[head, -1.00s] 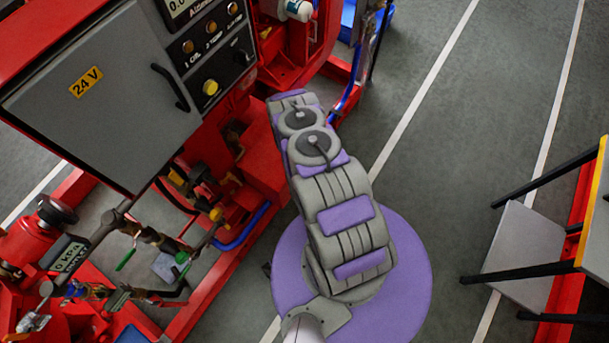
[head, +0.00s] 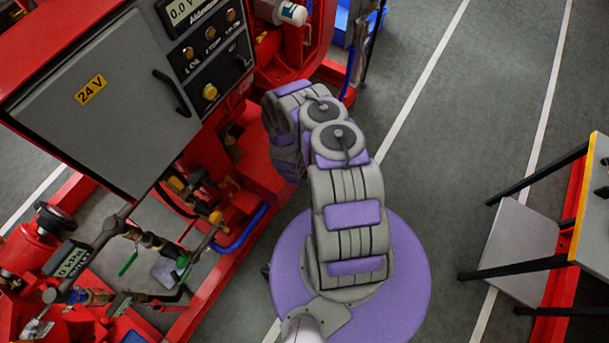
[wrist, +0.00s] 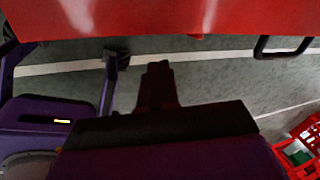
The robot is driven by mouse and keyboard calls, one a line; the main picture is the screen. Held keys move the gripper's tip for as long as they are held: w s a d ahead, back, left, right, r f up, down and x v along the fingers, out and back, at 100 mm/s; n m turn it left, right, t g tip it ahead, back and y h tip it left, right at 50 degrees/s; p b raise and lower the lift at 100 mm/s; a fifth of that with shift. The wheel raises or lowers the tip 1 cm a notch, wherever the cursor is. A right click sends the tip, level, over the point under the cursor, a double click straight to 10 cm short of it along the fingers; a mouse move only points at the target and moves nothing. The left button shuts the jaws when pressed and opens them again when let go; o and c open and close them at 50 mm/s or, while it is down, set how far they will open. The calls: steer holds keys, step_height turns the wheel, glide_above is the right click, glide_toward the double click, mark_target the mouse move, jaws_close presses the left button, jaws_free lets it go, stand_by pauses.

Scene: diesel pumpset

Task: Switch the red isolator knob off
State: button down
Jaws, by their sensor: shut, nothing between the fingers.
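I cannot make out a red isolator knob in either view. The grey cabinet (head: 125,110) with a yellow 24 V label stands at the left of the head view. Beside it a dark control panel (head: 200,52) carries a display, several small buttons, a yellow button (head: 210,92) and a black knob (head: 239,62). My gripper (wrist: 158,68) is dark and shut in the wrist view, with nothing held. It points toward the floor under a red surface (wrist: 150,18). In the head view my folded arm hides the gripper, beside the red pumpset frame.
Valves and pipes, one with a green handle (head: 128,263), fill the lower left. A table (head: 598,210) with black legs stands at the right. The grey floor (head: 455,130) between is clear. A red crate (wrist: 300,150) shows at lower right in the wrist view.

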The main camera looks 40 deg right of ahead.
steer(key=w+d+f+m+b, duration=0.2)
steer(key=d+f+b, duration=0.3)
steer(key=f, duration=0.6)
steer(key=shift+w+d+m+b, duration=0.15)
steer(key=shift+w+m+b, duration=0.3)
steer(key=shift+b, duration=0.55)
